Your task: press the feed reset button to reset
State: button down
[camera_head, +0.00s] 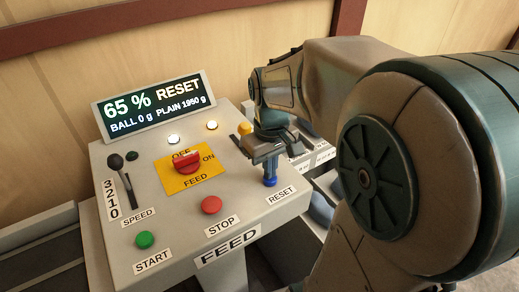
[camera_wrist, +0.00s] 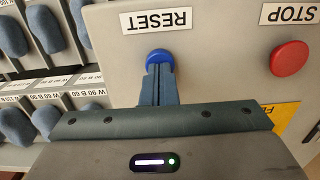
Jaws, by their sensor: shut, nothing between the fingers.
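The blue reset button (camera_head: 270,182) sits on the grey feed panel (camera_head: 235,193) beside the RESET label. In the wrist view the blue button (camera_wrist: 158,56) shows just past my fingertips. My gripper (camera_head: 269,174) is shut and empty, pointing down with its tips at the button. It also shows in the wrist view (camera_wrist: 159,70), where the tips overlap the button's edge and appear to touch it. How far the button is pressed in cannot be told. The display (camera_head: 153,105) reads 65 %, RESET, BALL 0 g, PLAIN 1950 g.
A red stop button (camera_head: 211,205), a green start button (camera_head: 145,240), a red feed knob (camera_head: 187,163) on a yellow plate and a speed lever (camera_head: 125,180) share the panel. Racks of blue-grey pillows (camera_wrist: 47,28) stand beside it.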

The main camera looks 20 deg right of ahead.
jog(key=shift+s+f+b, duration=0.1)
jog(key=shift+f+b, duration=0.65)
jog(key=shift+f, duration=0.2)
jog(key=shift+s+f, duration=0.2)
notch_tip(320, 180, up, 15)
jog(key=p, duration=0.3)
jog(key=shift+w, duration=0.4)
